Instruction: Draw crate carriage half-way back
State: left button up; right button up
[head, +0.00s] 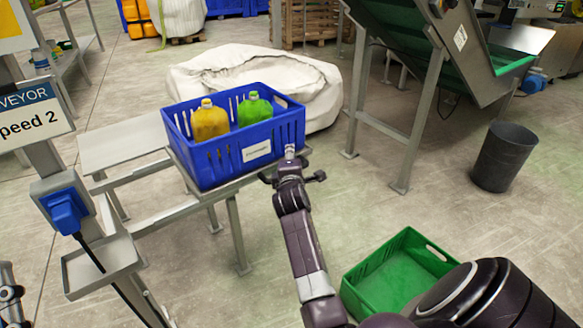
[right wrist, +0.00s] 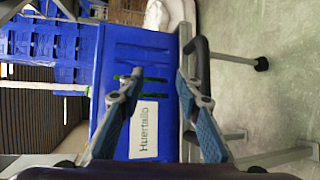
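The blue crate (head: 215,172) sits on a grey metal carriage (head: 232,187) at the end of a rail frame, holding a yellow jug (head: 209,122) and a green-capped jug (head: 254,108). My right gripper (head: 290,160) is at the crate's front right side, by the carriage edge. In the right wrist view the gripper (right wrist: 160,78) is open, its blue-padded fingers in front of the crate's labelled wall (right wrist: 135,55). A dark curved handle (right wrist: 201,60) shows by the right finger; I cannot tell whether they touch. My left gripper (head: 10,293) is partly visible at the left edge.
A white bulk bag (head: 255,65) stands behind the crate. A green crate (head: 400,270) lies on the floor at lower right. A conveyor (head: 440,50) and a dark bin (head: 504,158) stand right. A speed sign post with a blue box (head: 66,212) is left.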

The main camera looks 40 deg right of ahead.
pick_arm(q)
notch_tip(320, 180, down, 21)
jog(key=w+a+g+y+p, duration=0.1)
jog(key=a+g+y+p, duration=0.1)
jog(key=g, duration=0.9)
jog(key=shift+w+y+p, duration=0.35)
jog(key=shift+y+p, duration=0.55)
jog(key=shift+p, duration=0.1)
pick_arm(e)
jog(key=f+v, duration=0.1)
jog(key=v, duration=0.5)
jog(key=shift+s+r, duration=0.2)
jog(key=shift+a, duration=0.1)
pick_arm(q)
jog(key=f, duration=0.1)
jog(key=s+a+f+g, duration=0.1)
jog(key=shift+s+f+n+g+p, duration=0.3)
jog(key=shift+f+p, duration=0.05)
